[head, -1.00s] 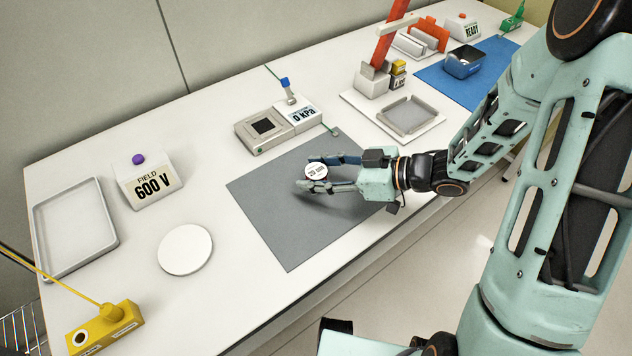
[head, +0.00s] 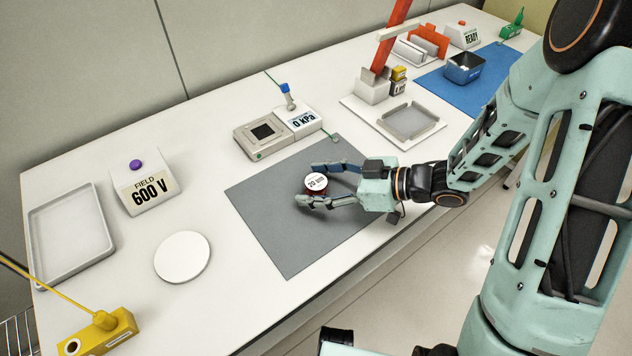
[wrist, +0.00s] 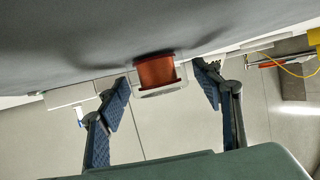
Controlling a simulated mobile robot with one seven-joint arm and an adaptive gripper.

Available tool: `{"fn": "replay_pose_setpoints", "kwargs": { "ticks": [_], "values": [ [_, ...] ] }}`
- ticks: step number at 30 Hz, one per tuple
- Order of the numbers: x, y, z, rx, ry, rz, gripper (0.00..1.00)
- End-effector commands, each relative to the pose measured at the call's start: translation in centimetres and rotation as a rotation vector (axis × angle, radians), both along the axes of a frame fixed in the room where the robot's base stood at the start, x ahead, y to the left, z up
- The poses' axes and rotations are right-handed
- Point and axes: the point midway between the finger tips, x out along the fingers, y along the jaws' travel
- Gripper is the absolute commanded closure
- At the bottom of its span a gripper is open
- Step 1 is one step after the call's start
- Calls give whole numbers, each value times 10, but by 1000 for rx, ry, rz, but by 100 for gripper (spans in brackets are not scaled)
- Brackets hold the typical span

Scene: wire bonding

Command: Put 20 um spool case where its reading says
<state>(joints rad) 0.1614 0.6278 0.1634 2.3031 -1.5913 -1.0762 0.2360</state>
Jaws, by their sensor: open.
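The lid reads "20 um" in the head view. My gripper (head: 307,184) is open around it, one finger on each side. In the wrist view the red case (wrist: 155,72) sits between the open fingers (wrist: 158,90), with a gap on both sides. That view shows the mat at the top and no readable label.
Behind the mat stands a gauge reading 0 kPa (head: 303,119).

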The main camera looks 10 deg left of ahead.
Motion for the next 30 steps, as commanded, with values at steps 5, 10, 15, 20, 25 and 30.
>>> {"fn": "replay_pose_setpoints", "kwargs": {
  "ticks": [5,10,15,20,25,30],
  "values": [
    [-1,-18,10,-1,-2,-3,40],
    [-5,-52,25,-1,-2,-6,40],
    [-9,-83,38,-1,0,-4,40],
    [-12,-103,45,0,-2,-1,40],
    [-13,-110,47,-1,0,0,40],
    [-13,-111,47,0,0,0,40]
  ]
}}
